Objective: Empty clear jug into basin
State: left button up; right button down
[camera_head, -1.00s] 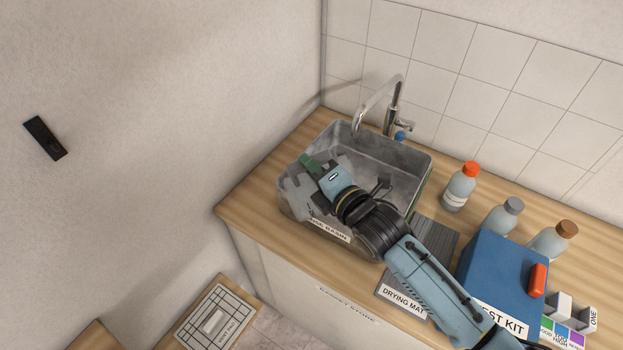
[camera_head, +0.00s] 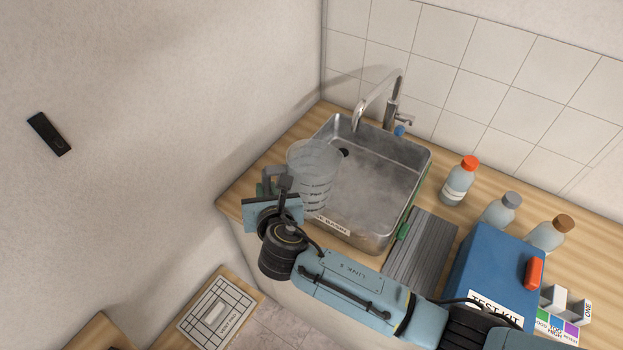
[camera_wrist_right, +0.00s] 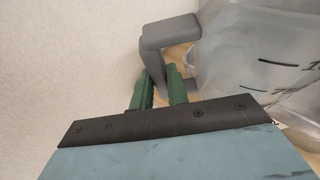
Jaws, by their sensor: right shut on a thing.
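The clear jug (camera_head: 314,178) has dark measuring marks and a grey handle. It is about upright, with its open rim upward, above the left front part of the metal basin (camera_head: 378,198). My right gripper (camera_head: 268,182) is shut on the jug's handle at the jug's left side. In the right wrist view, the green fingers (camera_wrist_right: 160,88) are at the grey handle (camera_wrist_right: 172,45), with the jug's marked wall (camera_wrist_right: 270,65) to the right. I cannot tell whether any liquid is in the jug. My left gripper is not in view.
A tap (camera_head: 378,100) stands behind the basin. To the right are a grey drying mat (camera_head: 420,250), a blue test kit box (camera_head: 495,275) and bottles with red (camera_head: 458,183), grey (camera_head: 499,212) and brown caps (camera_head: 547,235). My right arm crosses above the front counter edge.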

jog(key=s+a+r, duration=0.1)
jog(key=a+r, duration=0.1)
jog(key=a, duration=0.3)
jog(key=shift+a+n+h, duration=0.35)
jog(key=shift+n+h, duration=0.05)
dwell(0.3)
jog(key=shift+s, duration=0.15)
